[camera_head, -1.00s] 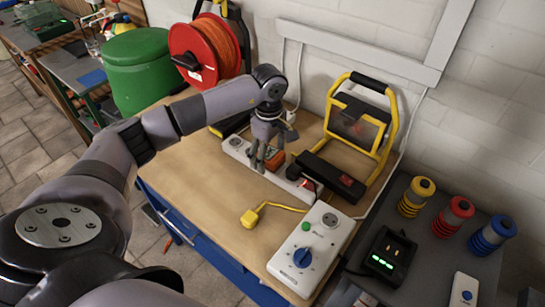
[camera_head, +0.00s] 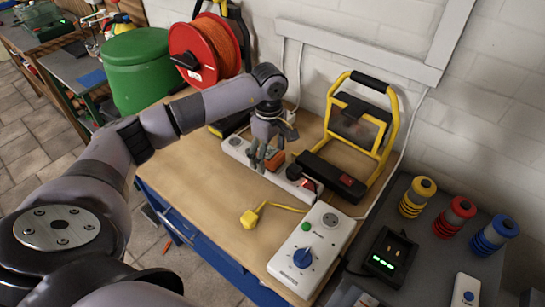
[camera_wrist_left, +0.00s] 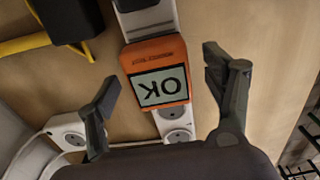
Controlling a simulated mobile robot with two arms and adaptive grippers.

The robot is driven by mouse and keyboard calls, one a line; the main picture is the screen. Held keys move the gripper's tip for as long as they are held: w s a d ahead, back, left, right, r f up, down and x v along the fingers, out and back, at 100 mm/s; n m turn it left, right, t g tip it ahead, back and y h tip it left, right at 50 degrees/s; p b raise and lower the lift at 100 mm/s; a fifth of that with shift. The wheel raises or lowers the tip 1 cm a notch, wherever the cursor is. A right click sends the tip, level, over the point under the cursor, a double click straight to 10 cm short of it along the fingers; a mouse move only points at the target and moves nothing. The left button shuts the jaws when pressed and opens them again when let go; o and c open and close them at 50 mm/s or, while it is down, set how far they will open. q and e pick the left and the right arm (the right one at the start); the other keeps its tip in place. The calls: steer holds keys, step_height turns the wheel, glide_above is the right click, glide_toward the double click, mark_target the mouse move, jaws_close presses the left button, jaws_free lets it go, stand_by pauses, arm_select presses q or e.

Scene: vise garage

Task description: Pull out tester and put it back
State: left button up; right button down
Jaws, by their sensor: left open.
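The tester is an orange block (camera_wrist_left: 157,75) with a grey screen reading "OK", upside down in the left wrist view. It sits on the white power strip (camera_wrist_left: 174,122), and part of it shows in the head view (camera_head: 275,160). My left gripper (camera_head: 262,165) is over the strip beside the tester. In the left wrist view its two fingers (camera_wrist_left: 160,78) are spread wide, one on each side of the tester, with gaps to it. Nothing is held. My right gripper is in neither view.
A yellow work lamp (camera_head: 392,130) stands behind the strip. A black plug with a red switch is nearby. A yellow plug (camera_head: 250,218) lies on the wooden table in front. A white box with a blue knob (camera_head: 303,257) sits at the table's right. The table's front left is clear.

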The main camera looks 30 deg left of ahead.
mark_target(270, 152)
arm_select(q)
steer(key=shift+c, duration=0.4)
jaws_close()
steer(key=shift+w+r+p, duration=0.1)
steer(key=shift+r+p, duration=0.25)
steer(key=shift+r, duration=0.7)
steer(key=shift+r+p, duration=1.45)
steer(key=shift+r, duration=0.5)
